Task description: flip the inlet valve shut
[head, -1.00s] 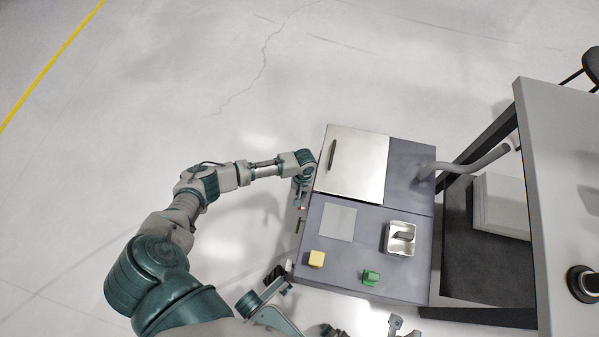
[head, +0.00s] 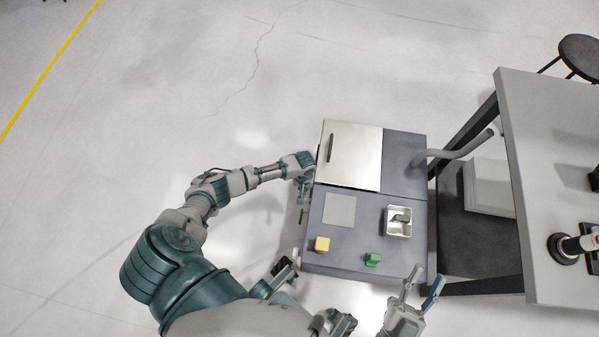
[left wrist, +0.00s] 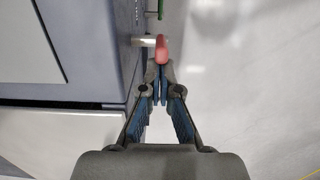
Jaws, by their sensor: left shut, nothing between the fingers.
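A red valve handle (left wrist: 162,47) sits on a short pale stem (left wrist: 143,41) from the side of the grey cabinet (head: 310,232). A green handle (left wrist: 160,12) shows farther along the same side, at the top of the left wrist view. I cannot tell from labels which is the inlet valve. My left gripper (left wrist: 160,72) is shut and empty, its fingertips right at the near end of the red handle; whether they touch is unclear. In the head view it hangs by the cabinet's left side. My right gripper (head: 425,283) is open and empty at the front right.
A table (head: 540,200) stands right. The floor left of the cabinet is clear.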

